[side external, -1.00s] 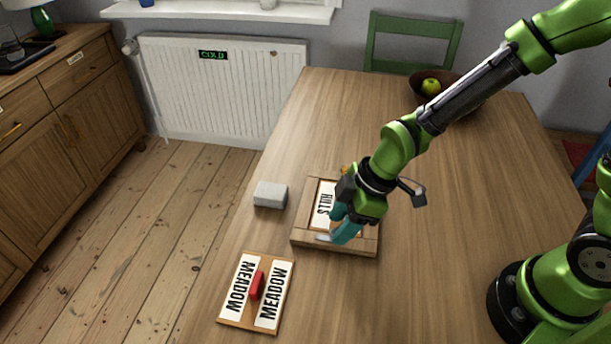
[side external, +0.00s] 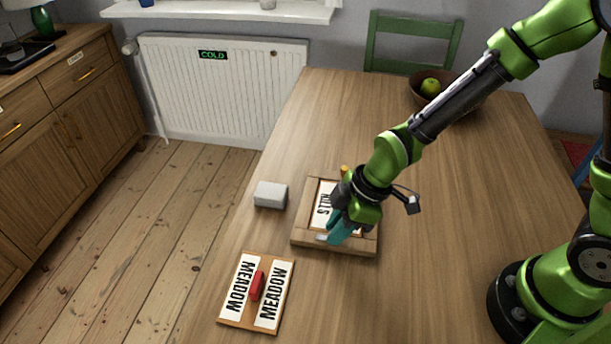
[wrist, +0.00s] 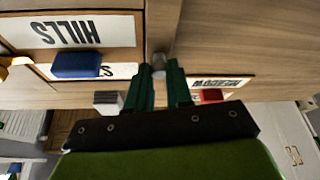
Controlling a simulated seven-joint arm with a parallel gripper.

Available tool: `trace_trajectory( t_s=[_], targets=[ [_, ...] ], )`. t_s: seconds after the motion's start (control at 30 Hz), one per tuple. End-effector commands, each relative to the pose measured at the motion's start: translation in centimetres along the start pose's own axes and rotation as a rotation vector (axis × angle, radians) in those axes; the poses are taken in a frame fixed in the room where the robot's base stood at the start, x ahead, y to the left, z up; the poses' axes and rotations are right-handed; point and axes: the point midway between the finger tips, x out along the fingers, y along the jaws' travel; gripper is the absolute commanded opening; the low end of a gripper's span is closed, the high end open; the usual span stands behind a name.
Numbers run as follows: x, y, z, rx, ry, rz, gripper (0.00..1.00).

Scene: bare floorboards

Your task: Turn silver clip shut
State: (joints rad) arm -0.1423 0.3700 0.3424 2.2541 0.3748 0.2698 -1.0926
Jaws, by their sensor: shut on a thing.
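A wooden frame (side external: 360,245) holding a HILLS card (side external: 324,204) lies on the table. The silver clip (side external: 322,239) is at the frame's near edge, beside my fingertips. In the wrist view the silver clip (wrist: 159,66) shows between the two teal fingers of my gripper (wrist: 160,75), which are shut on it. In the side view my gripper (side external: 338,234) reaches down over the near edge, hiding part of the card and frame. A yellow clip (side external: 344,170) is at the far edge; it also shows in the wrist view (wrist: 14,66). A blue piece (wrist: 77,65) overlaps the card.
A board with two MEADOW cards (side external: 238,285) and a red piece (side external: 257,286) lies nearer the camera. A pale block (side external: 270,195) sits left of the frame by the table edge. A bowl (side external: 465,103) with a green apple (side external: 430,87) is at the back. The table's right side is clear.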

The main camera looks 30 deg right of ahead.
Motion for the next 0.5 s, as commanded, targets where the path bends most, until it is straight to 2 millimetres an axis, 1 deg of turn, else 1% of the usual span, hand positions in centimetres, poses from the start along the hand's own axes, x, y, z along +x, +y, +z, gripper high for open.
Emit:
trace_trajectory(
  t_s=[0.27,0.5],
  targets=[
    [-0.05,-0.08,-0.06,0.067,0.001,0.030,0.00],
    [-0.02,-0.33,-0.12,0.222,0.001,0.096,0.00]
  ],
)
